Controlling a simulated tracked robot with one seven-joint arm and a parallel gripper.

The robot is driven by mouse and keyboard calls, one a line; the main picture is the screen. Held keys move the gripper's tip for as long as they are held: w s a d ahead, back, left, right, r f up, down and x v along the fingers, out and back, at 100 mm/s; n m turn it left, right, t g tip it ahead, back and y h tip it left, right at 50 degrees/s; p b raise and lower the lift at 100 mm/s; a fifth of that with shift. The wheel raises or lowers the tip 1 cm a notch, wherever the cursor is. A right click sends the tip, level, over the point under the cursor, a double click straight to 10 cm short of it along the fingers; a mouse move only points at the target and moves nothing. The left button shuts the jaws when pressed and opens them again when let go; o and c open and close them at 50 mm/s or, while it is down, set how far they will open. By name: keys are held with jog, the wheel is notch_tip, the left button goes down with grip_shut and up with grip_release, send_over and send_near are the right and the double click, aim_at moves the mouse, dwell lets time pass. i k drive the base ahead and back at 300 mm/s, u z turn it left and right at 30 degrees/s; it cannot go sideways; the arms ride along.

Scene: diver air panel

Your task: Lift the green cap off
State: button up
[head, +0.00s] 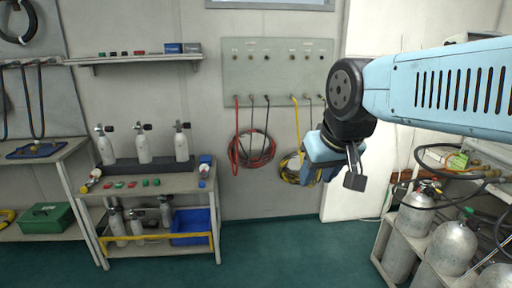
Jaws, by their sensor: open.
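My gripper (354,176) hangs in the air right of the middle, pointing down, with its jaws open and nothing seen between them. Small green caps (146,183) lie on the grey bench at the left, beside small red caps (115,184). Another small green piece (468,210) shows at the top of a grey cylinder (450,248) at the right; it looks like a cap on the valve, but it is too small to be sure. My gripper is apart from all of these, left of the cylinders and well right of the bench.
Several grey cylinders stand in a rack at the right, with black hoses (424,160) above them. White cylinders (144,146) stand on the bench (130,190). A wall panel (277,70) carries hanging hoses. The green floor (290,250) between is clear.

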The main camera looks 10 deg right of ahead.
aim_at(469, 210)
jog(key=z, duration=0.35)
jog(key=i, duration=1.05)
jog(key=z, duration=0.9)
jog(key=i, duration=0.5)
jog(key=z, duration=0.2)
jog(key=k, duration=0.95)
jog(key=z, duration=0.2)
jog(key=i, duration=0.95)
jog(key=u, duration=0.05)
